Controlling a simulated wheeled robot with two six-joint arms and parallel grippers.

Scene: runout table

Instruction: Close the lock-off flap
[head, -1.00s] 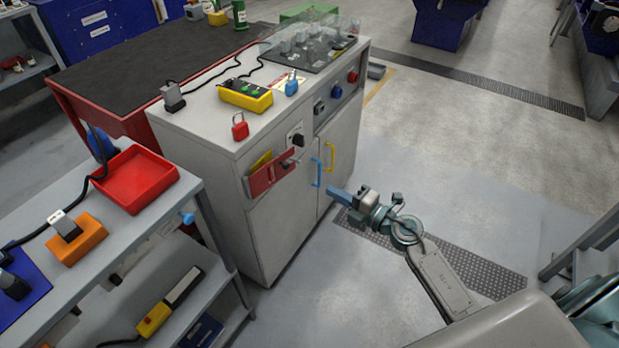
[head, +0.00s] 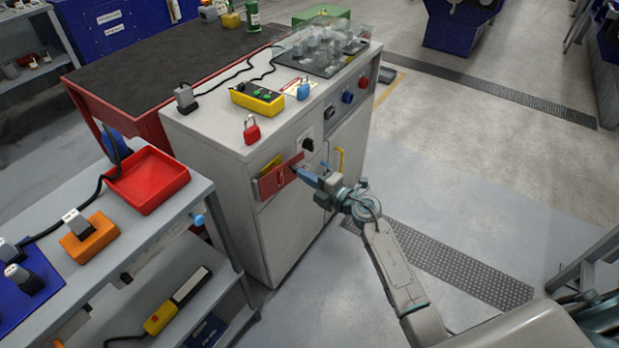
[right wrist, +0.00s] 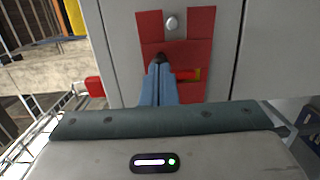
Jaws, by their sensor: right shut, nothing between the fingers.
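The red lock-off flap and its plate (head: 272,182) sit on the front of the grey cabinet, below its top edge, with a yellow piece (head: 271,163) at the plate's left. In the right wrist view the red plate (right wrist: 190,50) has a notch with a round silver stud (right wrist: 172,23) in it. My right gripper (head: 297,169) is shut and empty, its blue fingertips against or just in front of the red part. The fingers (right wrist: 160,62) hide part of it; I cannot tell the flap's exact angle. My left gripper is not in view.
A black rotary switch (head: 308,145) is just right of the plate. A red padlock (head: 251,130), a blue padlock (head: 303,90) and a yellow control box (head: 257,98) are on the cabinet top. A yellow door handle (head: 340,160) is to the right. Open floor lies right.

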